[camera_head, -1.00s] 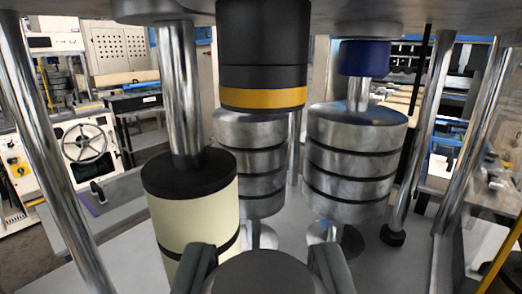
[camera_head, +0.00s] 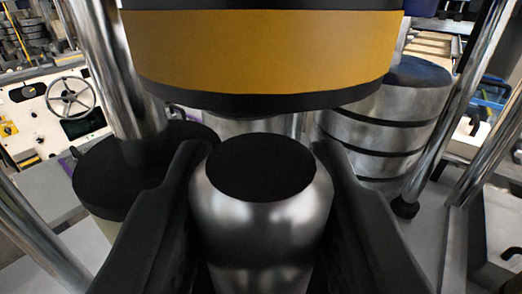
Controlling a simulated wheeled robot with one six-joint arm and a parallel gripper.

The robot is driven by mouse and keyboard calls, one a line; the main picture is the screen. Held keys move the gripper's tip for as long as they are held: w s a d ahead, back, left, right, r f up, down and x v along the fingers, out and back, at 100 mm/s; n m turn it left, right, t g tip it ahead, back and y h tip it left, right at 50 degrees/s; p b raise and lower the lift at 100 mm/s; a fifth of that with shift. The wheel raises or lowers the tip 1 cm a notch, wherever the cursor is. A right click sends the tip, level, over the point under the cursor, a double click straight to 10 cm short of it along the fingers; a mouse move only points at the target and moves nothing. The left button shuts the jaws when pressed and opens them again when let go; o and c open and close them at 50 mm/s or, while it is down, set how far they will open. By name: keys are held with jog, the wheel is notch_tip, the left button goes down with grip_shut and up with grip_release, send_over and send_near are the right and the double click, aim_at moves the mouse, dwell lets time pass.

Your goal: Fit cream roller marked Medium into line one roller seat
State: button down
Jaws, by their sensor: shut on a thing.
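My gripper (camera_head: 262,215) is shut on a silver, shiny cylinder with a flat black top (camera_head: 262,210). Its fingers close on the left and right sides of it, and its lower end is out of view. A cream roller with a black top (camera_head: 100,228) stands at the left, beyond the left finger, with a chrome rod rising from its top. Most of its cream side is hidden, and no Medium marking is readable. I cannot tell which place is the line one roller seat.
A large black cylinder with a yellow-orange band (camera_head: 262,50) hangs just above and beyond the held cylinder. A stack of silver discs (camera_head: 385,125) stands behind right. Chrome posts (camera_head: 470,110) frame both sides. A machine with a handwheel (camera_head: 70,100) is at far left.

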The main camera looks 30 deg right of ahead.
jog(key=shift+x, duration=1.35)
jog(key=shift+f, duration=0.65)
jog(key=c, duration=1)
grip_release()
jog(key=shift+f, duration=0.2)
jog(key=shift+c, duration=0.2)
jog(key=shift+s+r, duration=0.1)
jog(key=shift+r, duration=0.05)
jog(key=v, duration=1.2)
